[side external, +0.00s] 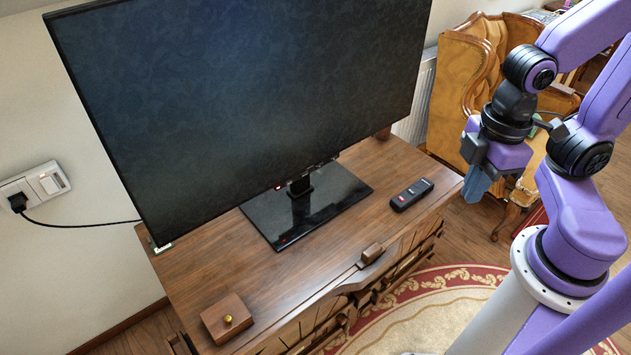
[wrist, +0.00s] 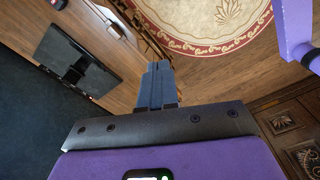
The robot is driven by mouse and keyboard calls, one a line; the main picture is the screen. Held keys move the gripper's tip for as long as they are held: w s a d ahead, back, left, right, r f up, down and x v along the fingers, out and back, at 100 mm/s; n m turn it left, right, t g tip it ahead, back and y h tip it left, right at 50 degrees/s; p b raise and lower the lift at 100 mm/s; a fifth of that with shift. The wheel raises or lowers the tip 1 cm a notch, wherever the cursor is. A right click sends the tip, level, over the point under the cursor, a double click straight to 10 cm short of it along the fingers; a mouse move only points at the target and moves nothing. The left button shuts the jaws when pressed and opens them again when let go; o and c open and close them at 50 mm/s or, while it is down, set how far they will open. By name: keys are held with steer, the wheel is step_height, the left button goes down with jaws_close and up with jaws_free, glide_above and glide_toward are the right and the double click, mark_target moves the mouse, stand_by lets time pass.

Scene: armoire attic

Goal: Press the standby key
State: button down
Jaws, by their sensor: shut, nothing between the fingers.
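A black remote control (side external: 411,194) lies flat on the wooden cabinet top, right of the screen's stand; small coloured marks show on it, too small to read. A dark part at the top left edge of the wrist view may be the same remote. The large dark television (side external: 240,85) has a small red spot (side external: 279,187) on its lower edge, among small marks. I cannot tell which mark is the standby key. My gripper (side external: 476,186) hangs in the air right of the remote, beyond the cabinet's right edge, touching nothing. Its blue-grey fingers (wrist: 155,85) are together and empty.
The television's glossy black stand base (side external: 335,200) sits mid-cabinet. A wooden chair (side external: 470,80) stands behind. The cabinet top around the remote is clear.

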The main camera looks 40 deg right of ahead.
mark_target(289, 182)
steer(key=w+a+f+m+t+y, duration=0.1)
steer(key=w+a+f+t, duration=0.1)
steer(key=w+a+f, duration=0.7)
steer(key=w+a+f+m+t+y, duration=0.15)
steer(key=w+f, duration=0.25)
steer(key=w, duration=0.8)
steer(key=w+d+f+m+t, duration=0.1)
steer(key=w+d+f+t, duration=0.1)
steer(key=w+f, duration=0.4)
steer(key=w+d+f+m+t, duration=0.1)
steer(key=w+d+f+t, duration=0.2)
steer(key=f, duration=1)
steer(key=w+d, duration=0.2)
steer(key=w, duration=0.2)
steer(key=shift+w, duration=0.2)
steer(key=shift+w+m, duration=0.15)
steer(key=shift+m, duration=0.1)
steer(key=w, duration=0.8)
steer(key=shift+w, duration=0.25)
steer(key=shift+w, duration=0.2)
steer(key=shift+w, duration=0.25)
